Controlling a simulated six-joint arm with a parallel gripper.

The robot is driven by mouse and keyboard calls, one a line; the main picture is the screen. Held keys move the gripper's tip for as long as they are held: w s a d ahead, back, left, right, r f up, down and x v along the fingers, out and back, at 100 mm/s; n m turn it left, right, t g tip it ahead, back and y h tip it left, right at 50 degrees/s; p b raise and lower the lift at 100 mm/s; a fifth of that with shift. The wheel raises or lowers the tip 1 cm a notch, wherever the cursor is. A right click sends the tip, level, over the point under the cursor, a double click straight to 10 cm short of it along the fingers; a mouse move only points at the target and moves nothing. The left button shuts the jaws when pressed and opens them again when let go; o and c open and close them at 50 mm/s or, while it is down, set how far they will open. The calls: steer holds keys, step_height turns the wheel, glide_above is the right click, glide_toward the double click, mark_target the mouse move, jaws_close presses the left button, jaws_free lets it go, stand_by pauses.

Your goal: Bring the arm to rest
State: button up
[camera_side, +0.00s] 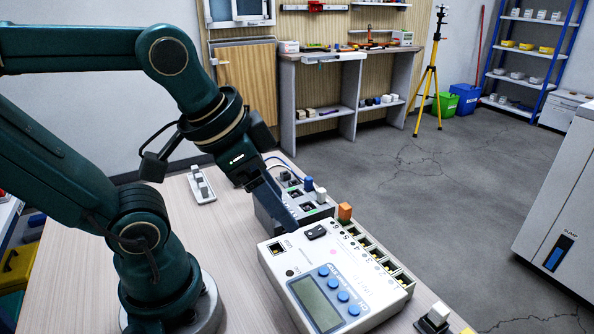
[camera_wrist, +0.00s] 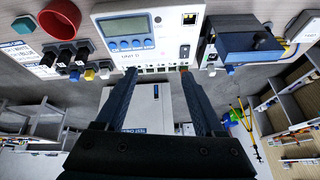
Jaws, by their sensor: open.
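My gripper (camera_side: 285,212) points down and to the right in the side view, close to the back edge of a white meter (camera_side: 285,262). In the wrist view, the two dark fingers of my gripper (camera_wrist: 158,78) stand wide apart with nothing held between them. The meter (camera_wrist: 168,45) also shows there beyond the fingertips, with its grey screen and blue buttons. An orange plug (camera_side: 345,212) stands at the meter's row of sockets. Whether the fingertips touch the meter cannot be told.
A grey unit (camera_side: 266,218) with blue and white plugs stands right behind the meter, near the fingers. A small white holder (camera_side: 201,188) lies farther back on the wooden table (camera_side: 75,262). In the wrist view, a red round part (camera_wrist: 62,17) and several plugs (camera_wrist: 76,62) are at left.

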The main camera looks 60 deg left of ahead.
steer(key=shift+s+d+f+n, duration=0.1)
steer(key=shift+s+f+n, duration=0.15)
steer(key=shift+f+n, duration=0.25)
steer(key=shift+s+d+f+n, duration=0.1)
steer(key=shift+s+f+n, duration=0.1)
steer(key=shift+f+n, duration=0.25)
steer(key=shift+a+r, duration=0.1)
